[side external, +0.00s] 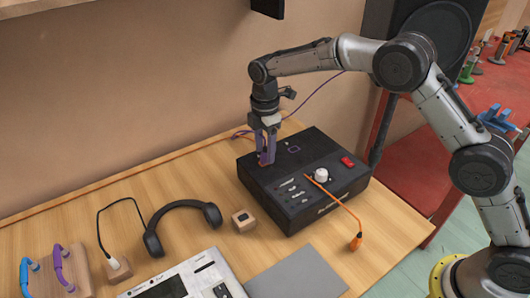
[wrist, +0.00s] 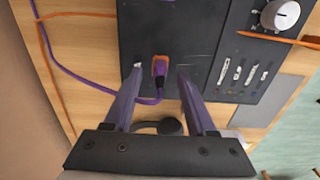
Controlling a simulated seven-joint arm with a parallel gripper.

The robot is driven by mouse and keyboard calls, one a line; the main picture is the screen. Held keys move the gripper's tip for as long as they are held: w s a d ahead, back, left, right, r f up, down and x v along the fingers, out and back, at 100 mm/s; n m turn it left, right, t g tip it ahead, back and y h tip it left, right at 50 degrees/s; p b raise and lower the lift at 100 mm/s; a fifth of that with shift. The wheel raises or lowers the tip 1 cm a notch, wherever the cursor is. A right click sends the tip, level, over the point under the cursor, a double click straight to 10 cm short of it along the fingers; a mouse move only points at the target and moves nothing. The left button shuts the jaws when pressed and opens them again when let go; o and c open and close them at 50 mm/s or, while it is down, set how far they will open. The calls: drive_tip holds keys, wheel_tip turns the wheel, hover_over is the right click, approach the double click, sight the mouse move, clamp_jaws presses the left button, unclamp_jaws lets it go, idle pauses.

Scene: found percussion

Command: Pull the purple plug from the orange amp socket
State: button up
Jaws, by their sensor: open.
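The black amp (side external: 290,222) sits on the wooden table, and it also shows in the wrist view (wrist: 205,35). In the wrist view, the orange socket (wrist: 160,62) is on the amp's face, with the purple plug (wrist: 159,80) seated at it. The plug's lower part looks dark, and a purple cable (wrist: 75,91) curves from it off to the left. My gripper (wrist: 160,70) is open, its fingers on either side of the plug, with gaps visible. In the side view my gripper (side external: 266,160) points down over the amp's left part and hides the socket and plug.
An orange cable (side external: 340,203) lies across the amp's front, ending at an orange plug (side external: 356,242). A white knob (side external: 321,175) and red switch (side external: 347,161) stand on top. Headphones (side external: 182,208), a small wooden block (side external: 243,220) and a grey device (side external: 185,285) lie in front and left.

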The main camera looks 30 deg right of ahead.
sight(265, 151)
drive_tip(key=shift+f, duration=0.9)
clamp_jaws()
drive_tip(key=shift+r, duration=0.15)
drive_tip(key=shift+r, duration=0.6)
drive_tip(key=shift+r, duration=0.5)
drive_tip(key=shift+r, duration=1.4)
